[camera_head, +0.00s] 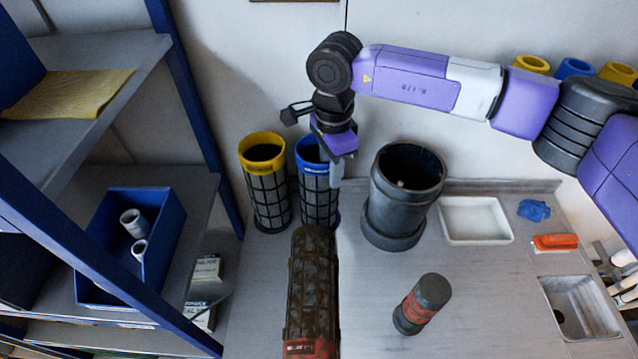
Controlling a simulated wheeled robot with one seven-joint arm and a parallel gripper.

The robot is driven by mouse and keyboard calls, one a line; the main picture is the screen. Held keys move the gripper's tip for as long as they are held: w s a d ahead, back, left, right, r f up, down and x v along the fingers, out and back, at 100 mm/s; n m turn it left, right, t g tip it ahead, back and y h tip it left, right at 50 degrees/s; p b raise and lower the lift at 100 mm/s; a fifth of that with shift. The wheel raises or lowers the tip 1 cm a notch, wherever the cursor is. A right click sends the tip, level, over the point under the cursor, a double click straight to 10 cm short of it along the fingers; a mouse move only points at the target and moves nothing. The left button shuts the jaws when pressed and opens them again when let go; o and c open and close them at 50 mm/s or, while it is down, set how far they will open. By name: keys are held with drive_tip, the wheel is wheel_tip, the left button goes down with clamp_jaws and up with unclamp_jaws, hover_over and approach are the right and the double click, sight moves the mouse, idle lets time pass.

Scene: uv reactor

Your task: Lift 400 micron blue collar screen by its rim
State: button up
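The blue collar screen (317,198) stands upright on the bench, a dark mesh cylinder with a blue rim, just right of a yellow collar screen. Its micron marking is too small to read. My gripper (335,168) points down over the right side of the blue rim and hides part of it. One pale finger shows at the right, in front of the screen's upper right side. The other finger is hidden, so I cannot tell whether the gripper touches or holds the rim.
The yellow collar screen (268,185) stands close at the left. A dark wide-mouthed housing (395,215) stands at the right. A dirty red-ended screen (313,285) is in front, and a black-red cylinder (422,304) is front right. A white tray (475,220) and sink (580,308) lie further right.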

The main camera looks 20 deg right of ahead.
drive_tip(key=shift+f, duration=0.4)
clamp_jaws()
idle(1.2)
